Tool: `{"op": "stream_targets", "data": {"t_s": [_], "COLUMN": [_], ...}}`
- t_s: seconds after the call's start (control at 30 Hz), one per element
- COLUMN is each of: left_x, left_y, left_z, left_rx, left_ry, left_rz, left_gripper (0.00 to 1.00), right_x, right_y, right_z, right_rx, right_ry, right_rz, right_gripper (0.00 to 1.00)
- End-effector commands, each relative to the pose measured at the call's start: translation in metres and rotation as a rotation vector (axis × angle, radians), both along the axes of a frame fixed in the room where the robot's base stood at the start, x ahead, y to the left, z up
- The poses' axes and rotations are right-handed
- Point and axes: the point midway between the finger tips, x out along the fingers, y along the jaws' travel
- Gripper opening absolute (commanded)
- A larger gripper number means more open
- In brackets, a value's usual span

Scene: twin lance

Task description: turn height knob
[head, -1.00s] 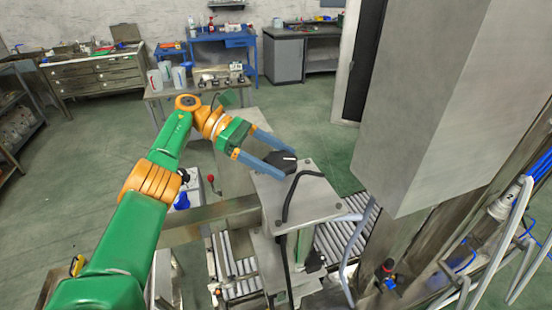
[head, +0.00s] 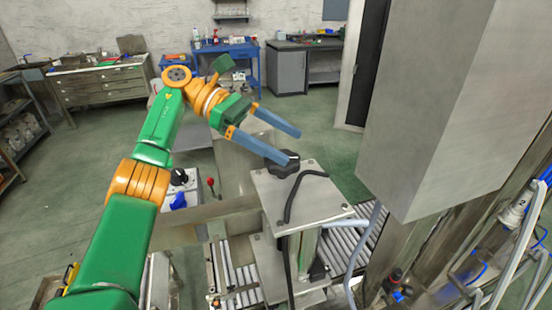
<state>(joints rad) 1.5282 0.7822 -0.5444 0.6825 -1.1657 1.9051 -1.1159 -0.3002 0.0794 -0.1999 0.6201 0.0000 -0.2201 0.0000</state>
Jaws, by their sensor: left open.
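The height knob is a black lobed knob (head: 283,166) on top of a grey metal housing (head: 318,200) in the middle of the head view. My left gripper (head: 296,146) has two blue-grey fingers, spread open and empty. Its fingertips are at the knob in the picture, the nearer one overlapping the knob's upper edge and the other one above and beyond it. I cannot tell whether a finger touches the knob. My right gripper is not in view.
A black cable (head: 292,195) runs over the housing top. A roller conveyor (head: 345,245) passes below it. A large grey cabinet (head: 425,110) stands close on the right. A red-tipped lever (head: 211,183) and another black knob (head: 179,177) sit left of the housing.

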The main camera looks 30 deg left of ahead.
Motion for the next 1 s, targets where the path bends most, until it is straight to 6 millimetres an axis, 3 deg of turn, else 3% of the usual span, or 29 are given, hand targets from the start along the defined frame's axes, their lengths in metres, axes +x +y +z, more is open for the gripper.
{"op": "stream_targets", "data": {"t_s": [0.03,0.13,0.23,0.5,0.9,1.0], "left_x": [-0.008,-0.026,-0.051,-0.099,-0.107,-0.107], "left_y": [-0.004,-0.013,-0.025,-0.049,-0.053,-0.053], "left_z": [0.002,0.029,0.036,0.070,0.077,0.087], "left_rx": [0.003,0.003,0.005,0.000,-0.002,-0.002], "left_ry": [-0.015,-0.015,-0.015,-0.007,-0.001,-0.002], "left_rz": [-0.002,-0.002,-0.002,-0.001,0.001,0.001], "left_gripper": [1.00,1.00,1.00,1.00,1.00,1.00], "right_x": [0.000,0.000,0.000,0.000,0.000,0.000], "right_y": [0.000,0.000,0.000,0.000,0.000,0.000], "right_z": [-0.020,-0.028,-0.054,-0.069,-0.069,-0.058], "right_rx": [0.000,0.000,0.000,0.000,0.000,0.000], "right_ry": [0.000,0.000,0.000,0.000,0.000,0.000], "right_rz": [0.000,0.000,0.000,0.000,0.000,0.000], "right_gripper": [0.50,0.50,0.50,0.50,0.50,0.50]}}
